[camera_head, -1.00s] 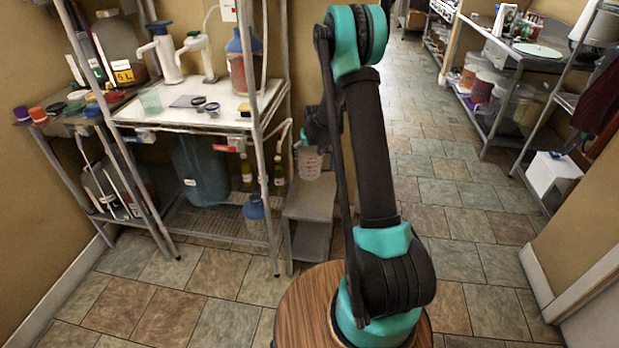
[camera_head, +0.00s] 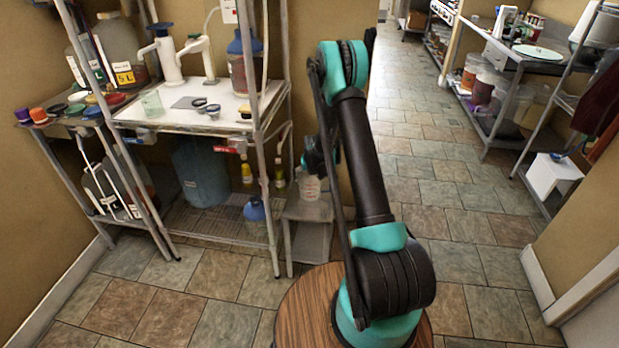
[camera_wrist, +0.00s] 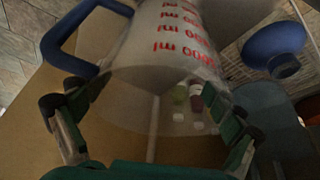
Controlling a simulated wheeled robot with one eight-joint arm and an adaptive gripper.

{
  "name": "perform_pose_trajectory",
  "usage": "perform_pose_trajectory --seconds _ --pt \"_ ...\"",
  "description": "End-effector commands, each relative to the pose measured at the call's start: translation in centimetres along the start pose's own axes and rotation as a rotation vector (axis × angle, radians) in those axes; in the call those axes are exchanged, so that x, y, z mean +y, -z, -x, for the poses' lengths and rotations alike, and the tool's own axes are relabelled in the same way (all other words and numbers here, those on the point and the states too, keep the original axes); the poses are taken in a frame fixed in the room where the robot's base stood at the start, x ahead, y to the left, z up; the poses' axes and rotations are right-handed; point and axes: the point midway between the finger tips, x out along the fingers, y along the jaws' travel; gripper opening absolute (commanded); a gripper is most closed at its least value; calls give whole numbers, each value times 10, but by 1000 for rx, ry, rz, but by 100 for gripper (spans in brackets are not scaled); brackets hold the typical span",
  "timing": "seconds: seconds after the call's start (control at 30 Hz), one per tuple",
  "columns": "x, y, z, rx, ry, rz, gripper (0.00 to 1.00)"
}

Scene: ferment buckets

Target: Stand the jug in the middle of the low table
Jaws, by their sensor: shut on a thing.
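The jug (camera_head: 311,187) is clear with red markings and a blue handle. In the head view it is at the top of the low table (camera_head: 300,212), a small grey stand beside the rack. It looks roughly upright, over the rear part of the top; I cannot tell whether its base touches. My gripper (camera_head: 316,165) is partly hidden behind my arm in that view. In the wrist view my gripper (camera_wrist: 150,118) has a finger on each side of the jug (camera_wrist: 175,60) and is shut on it. The blue handle (camera_wrist: 62,45) sticks out to the left.
A metal rack (camera_head: 270,150) with bottles and a large blue container (camera_head: 200,170) stands close on the left of the low table. A blue-capped jug (camera_head: 254,210) is on its lower shelf. The tiled floor (camera_head: 430,180) on the right is open.

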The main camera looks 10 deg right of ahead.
Motion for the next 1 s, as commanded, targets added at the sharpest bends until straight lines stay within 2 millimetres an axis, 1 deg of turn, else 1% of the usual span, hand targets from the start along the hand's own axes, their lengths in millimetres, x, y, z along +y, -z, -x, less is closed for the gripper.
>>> perform_pose_trajectory --seconds 0.17,0.2,0.23,0.53,0.67,0.77,0.87,1.0 --pt "0 -1 -3 0 0 0 62" --pt "0 -1 -2 0 0 0 97" --pt "0 -1 -2 0 0 0 100" --pt "0 -1 -2 0 0 0 100" --pt "0 0 2 0 0 0 100" --pt "0 0 12 0 0 0 100" --pt "0 0 27 0 0 0 100" --pt "0 0 52 0 0 0 100"
